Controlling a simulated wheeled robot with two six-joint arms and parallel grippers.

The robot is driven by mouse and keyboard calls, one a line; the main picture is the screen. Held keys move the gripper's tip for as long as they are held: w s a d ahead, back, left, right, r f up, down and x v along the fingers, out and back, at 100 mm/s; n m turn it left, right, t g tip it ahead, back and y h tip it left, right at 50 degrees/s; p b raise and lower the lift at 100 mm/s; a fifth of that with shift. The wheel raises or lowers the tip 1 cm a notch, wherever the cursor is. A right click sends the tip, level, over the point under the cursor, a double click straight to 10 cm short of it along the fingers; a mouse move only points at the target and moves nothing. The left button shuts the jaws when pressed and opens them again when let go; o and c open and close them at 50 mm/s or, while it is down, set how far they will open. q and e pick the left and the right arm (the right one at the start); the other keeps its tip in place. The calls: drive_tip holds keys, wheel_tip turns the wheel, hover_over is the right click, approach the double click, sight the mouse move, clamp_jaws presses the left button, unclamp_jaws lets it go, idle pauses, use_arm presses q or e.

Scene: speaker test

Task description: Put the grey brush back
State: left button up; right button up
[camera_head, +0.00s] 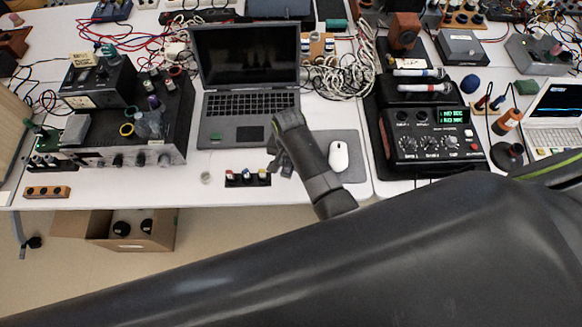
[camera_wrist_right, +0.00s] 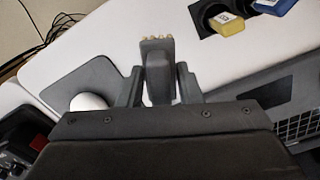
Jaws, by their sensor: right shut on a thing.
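The grey brush (camera_wrist_right: 157,62) with short pale bristles shows in the right wrist view between the two fingers of my right gripper (camera_wrist_right: 159,85). The gripper is shut on it, and the bristles point away from the palm. In the head view my right gripper (camera_head: 281,160) is in front of the laptop's near right corner; the brush is hard to make out there. A black holder (camera_head: 231,183) with several small coloured items stands at the table's front edge, left of the gripper. Its yellow and blue items also show in the wrist view. My left gripper is not in view.
A laptop (camera_head: 223,135) stands behind the holder. A white mouse (camera_head: 339,156) on a grey pad (camera_head: 353,172) is right of the gripper. A small round pale item (camera_head: 206,178) is left of the holder. An open cardboard box (camera_head: 160,238) stands on the floor.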

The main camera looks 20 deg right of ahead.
sight(290, 170)
wheel_tip(290, 170, down, 4)
drive_tip(key=shift+d+r, duration=0.1)
drive_tip(key=shift+r, duration=0.15)
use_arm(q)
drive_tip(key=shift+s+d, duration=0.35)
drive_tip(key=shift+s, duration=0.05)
use_arm(e)
drive_tip(key=shift+f, duration=0.5)
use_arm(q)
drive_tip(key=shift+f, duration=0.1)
use_arm(e)
drive_tip(key=shift+f, duration=0.15)
drive_tip(key=o, duration=0.9)
drive_tip(key=shift+o, duration=0.2)
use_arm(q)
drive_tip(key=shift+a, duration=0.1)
use_arm(e)
wheel_tip(290, 170, up, 12)
drive_tip(key=shift+r, duration=0.2)
